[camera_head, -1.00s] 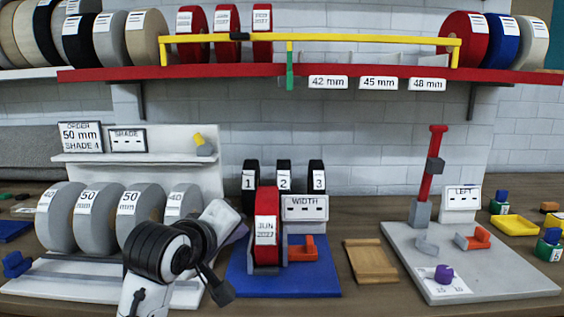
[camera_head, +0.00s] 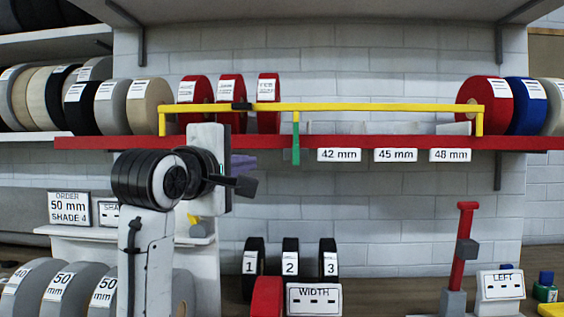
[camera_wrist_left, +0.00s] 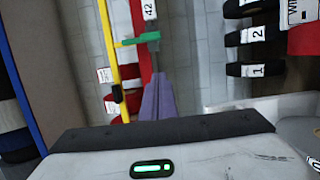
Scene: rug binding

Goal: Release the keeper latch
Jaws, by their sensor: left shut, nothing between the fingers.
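The yellow keeper bar (camera_head: 370,107) runs along the front of the red shelf in front of the rolls. A green latch tab (camera_head: 295,140) hangs from it near the shelf edge, left of the 42 mm label. My left gripper (camera_head: 250,163), with purple fingers, is shut and empty, a little left of the green tab and just below the shelf. In the left wrist view the purple fingers (camera_wrist_left: 157,95) point towards the green latch (camera_wrist_left: 137,41) and the yellow bar (camera_wrist_left: 106,50). My right gripper is out of view.
Red rolls (camera_head: 232,92) stand behind the bar on the red shelf (camera_head: 400,143). A black piece (camera_head: 241,106) sits on the bar. Numbered black rolls (camera_head: 290,258) and a red post (camera_head: 463,240) stand below. The wall front right of my gripper is clear.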

